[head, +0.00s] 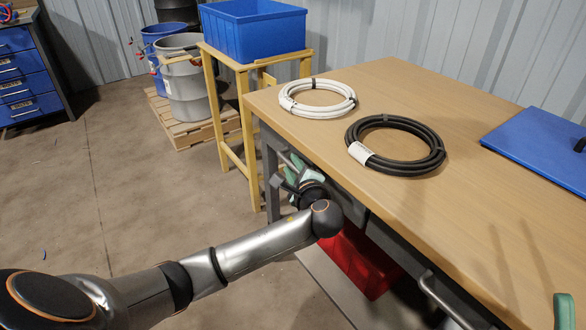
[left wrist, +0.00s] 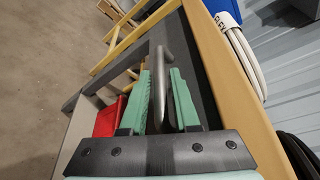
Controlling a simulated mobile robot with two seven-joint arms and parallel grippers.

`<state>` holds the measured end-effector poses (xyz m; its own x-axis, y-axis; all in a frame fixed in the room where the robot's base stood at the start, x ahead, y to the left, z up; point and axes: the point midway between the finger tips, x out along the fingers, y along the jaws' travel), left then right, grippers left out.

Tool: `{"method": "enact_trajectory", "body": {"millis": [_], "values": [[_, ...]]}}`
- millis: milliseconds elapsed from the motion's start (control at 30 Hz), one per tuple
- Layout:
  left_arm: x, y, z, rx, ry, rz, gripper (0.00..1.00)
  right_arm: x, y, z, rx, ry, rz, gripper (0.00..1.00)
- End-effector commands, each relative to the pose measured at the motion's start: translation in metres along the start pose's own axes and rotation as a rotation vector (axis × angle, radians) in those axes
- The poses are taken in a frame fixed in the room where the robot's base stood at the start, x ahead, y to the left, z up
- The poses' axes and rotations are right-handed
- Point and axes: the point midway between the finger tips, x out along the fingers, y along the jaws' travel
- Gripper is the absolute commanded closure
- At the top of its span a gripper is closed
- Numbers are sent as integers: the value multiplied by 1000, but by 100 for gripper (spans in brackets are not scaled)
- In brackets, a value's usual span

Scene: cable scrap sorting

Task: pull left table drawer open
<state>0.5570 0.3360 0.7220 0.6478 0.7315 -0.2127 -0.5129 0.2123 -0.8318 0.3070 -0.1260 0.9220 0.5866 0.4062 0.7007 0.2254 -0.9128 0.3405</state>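The wooden-topped table (head: 470,205) has a grey drawer front under its near edge. The left drawer handle (left wrist: 163,60) is a dark metal bar on a grey front. My left gripper (head: 291,172) is at this drawer, below the tabletop's left end. In the left wrist view its two teal fingers (left wrist: 161,88) stand apart, one on each side of the handle. They look open, with a small gap around the bar. The drawer looks shut, though my arm hides much of it. Only a teal tip of my right gripper (head: 564,311) shows at the lower right.
A white cable coil (head: 289,103), a black cable coil (head: 430,165) and a blue lid (head: 545,145) lie on the tabletop. A second drawer handle (head: 440,298) is further right. A red bin (head: 365,270) stands beneath. A yellow stand (head: 245,130) holds a blue crate (head: 252,32).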

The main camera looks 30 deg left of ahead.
Motion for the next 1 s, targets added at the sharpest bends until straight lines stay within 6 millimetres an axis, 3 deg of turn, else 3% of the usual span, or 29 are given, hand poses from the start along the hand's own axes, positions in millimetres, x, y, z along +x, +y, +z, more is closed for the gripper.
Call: {"method": "enact_trajectory", "body": {"millis": [167, 400, 1000], "values": [[0, 0, 0, 0, -1, 0, 73, 0, 0, 0, 0, 0, 0, 50], [0, 0, 0, 1, -1, 0, 100, 0, 0, 0, 0, 0, 0, 50], [-1, 0, 0, 1, 0, 0, 100, 0, 0, 0, 0, 0, -1, 50]]}}
